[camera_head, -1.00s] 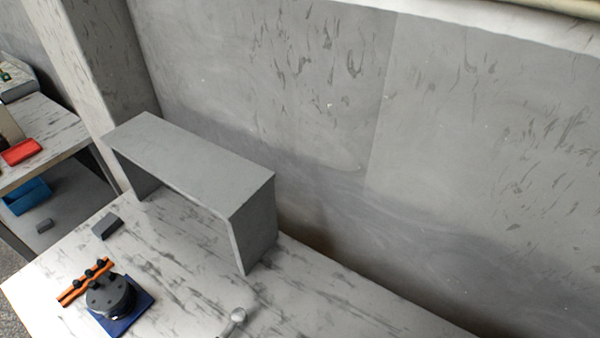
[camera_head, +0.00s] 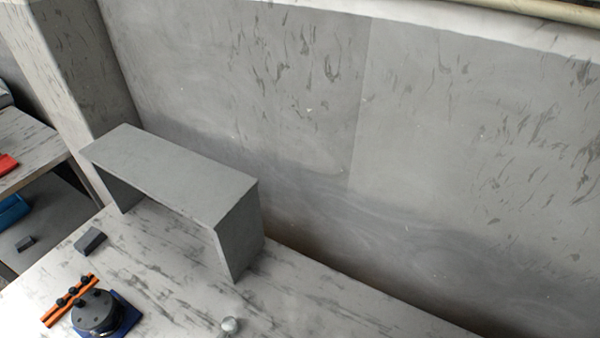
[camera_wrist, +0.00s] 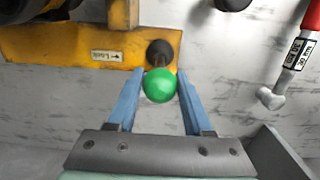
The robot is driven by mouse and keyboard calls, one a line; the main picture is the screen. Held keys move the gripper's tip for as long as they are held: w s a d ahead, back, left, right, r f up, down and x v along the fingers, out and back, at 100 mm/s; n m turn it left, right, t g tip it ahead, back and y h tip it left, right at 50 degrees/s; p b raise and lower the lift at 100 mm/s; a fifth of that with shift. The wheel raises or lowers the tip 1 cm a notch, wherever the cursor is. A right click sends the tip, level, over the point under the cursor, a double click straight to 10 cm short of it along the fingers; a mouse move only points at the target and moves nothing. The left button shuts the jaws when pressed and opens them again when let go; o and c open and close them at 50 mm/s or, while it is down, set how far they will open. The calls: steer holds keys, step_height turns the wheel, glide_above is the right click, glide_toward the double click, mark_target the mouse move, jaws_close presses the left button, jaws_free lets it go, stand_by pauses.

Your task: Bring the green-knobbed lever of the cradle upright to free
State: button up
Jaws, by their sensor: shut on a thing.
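In the wrist view, the green knob (camera_wrist: 160,86) of the lever sits between the two blue fingers of my gripper (camera_wrist: 159,80), which is shut on it. A short brownish stem shows behind the knob, leading to a dark round part (camera_wrist: 160,52) at the end of the yellow cradle (camera_wrist: 60,45). The lever is seen nearly end-on, so its tilt is hard to tell. A small white label (camera_wrist: 106,56) on the cradle appears upside down. The cradle and my gripper do not show in the head view.
A red-handled tool (camera_wrist: 300,55) with a pale end lies right of the knob. A grey wall-like edge (camera_wrist: 275,155) is at lower right. In the head view, a grey shelf (camera_head: 170,170), a dark cylinder on a blue base (camera_head: 125,312) and an orange bar (camera_head: 52,318) stand on the table.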

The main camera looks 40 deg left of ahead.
steer(key=shift+d, duration=0.2)
steer(key=o, duration=0.8)
steer(key=shift+o, duration=0.2)
steer(key=shift+a+r, duration=0.1)
step_height(320, 180, up, 6)
steer(key=p, duration=0.6)
